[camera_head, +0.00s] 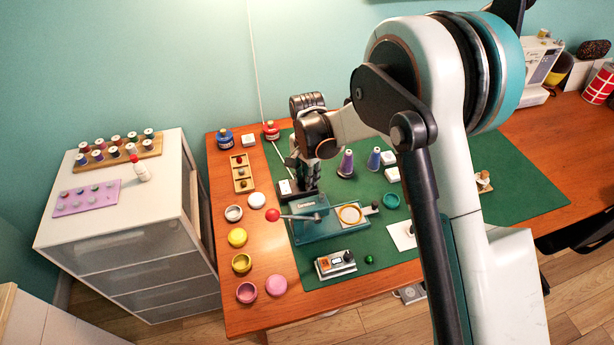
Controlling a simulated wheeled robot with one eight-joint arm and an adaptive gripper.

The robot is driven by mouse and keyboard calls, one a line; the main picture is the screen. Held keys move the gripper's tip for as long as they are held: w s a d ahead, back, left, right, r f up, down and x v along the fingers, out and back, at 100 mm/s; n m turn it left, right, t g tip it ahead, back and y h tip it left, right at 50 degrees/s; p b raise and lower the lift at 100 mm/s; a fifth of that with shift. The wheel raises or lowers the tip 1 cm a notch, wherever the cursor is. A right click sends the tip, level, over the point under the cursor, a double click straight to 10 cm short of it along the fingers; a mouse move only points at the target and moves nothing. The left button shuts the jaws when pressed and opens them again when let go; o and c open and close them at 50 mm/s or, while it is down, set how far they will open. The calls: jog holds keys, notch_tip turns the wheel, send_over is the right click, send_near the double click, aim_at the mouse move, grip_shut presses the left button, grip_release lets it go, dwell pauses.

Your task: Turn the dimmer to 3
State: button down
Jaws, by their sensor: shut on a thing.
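A small white box with a dark marking, which looks like the dimmer (285,187), lies near the left edge of the green mat. My gripper (303,187) points down right beside it, at its right side in the picture. The fingers are close together and shut on a part of the dimmer. The knob and its scale are hidden by the fingers or too small to read, so I cannot tell the setting.
A teal press with a red-balled lever (273,214) stands just in front of my gripper. A grey device (335,264) lies nearer the front. The right mat is mostly clear.

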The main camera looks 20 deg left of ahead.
jog(key=m, duration=0.5)
jog(key=shift+m, duration=0.3)
dwell(0.5)
jog(key=c, duration=1.3)
grip_release()
notch_tip(320, 180, up, 12)
jog(key=shift+r, duration=0.1)
